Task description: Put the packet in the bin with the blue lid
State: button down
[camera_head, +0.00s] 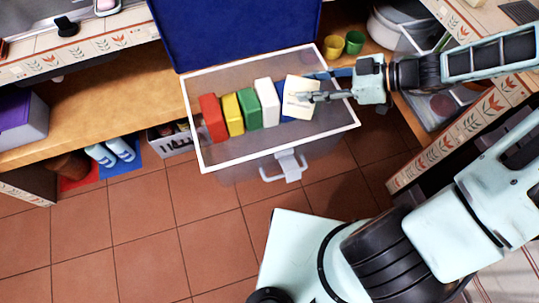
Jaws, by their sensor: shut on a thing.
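The bin is a translucent grey box with a white rim (268,148) and a raised blue lid (235,30) at its back. It stands open in the middle of the head camera view. My gripper (303,97) reaches in from the right and is shut on a cream packet (298,110). The packet appears over or inside the right part of the bin's opening; its exact height and whether it touches anything below are unclear. It partly hides a blue block (287,117).
Inside the bin stand a red block (213,118), a yellow block (232,113), a green block (249,108) and a white block (268,101) in a row. Yellow and green cups (354,42) stand behind right. A purple box (20,128) is at the left.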

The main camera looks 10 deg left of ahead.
jog(key=s+a+f+n+g+h+b, duration=0.1)
jog(key=s+a+f+n+g+b, duration=0.3)
jog(key=a+f, duration=0.35)
jog(key=s+a+f+n+g+b, duration=0.2)
jog(key=s+a+f+g+b, duration=0.1)
jog(key=a+f+b, duration=0.4)
notch_tip(320, 180, down, 11)
jog(key=d+b, duration=0.1)
jog(key=b, duration=0.1)
jog(key=shift+n+t+h, duration=0.3)
jog(key=shift+s+f, duration=0.15)
jog(key=shift+f, duration=0.15)
jog(key=c, duration=1.3)
grip_release()
jog(key=p+v, duration=0.1)
jog(key=v, duration=0.6)
jog(key=shift+d+r+p, duration=0.2)
jog(key=shift+r+p, duration=0.05)
jog(key=shift+p, duration=0.1)
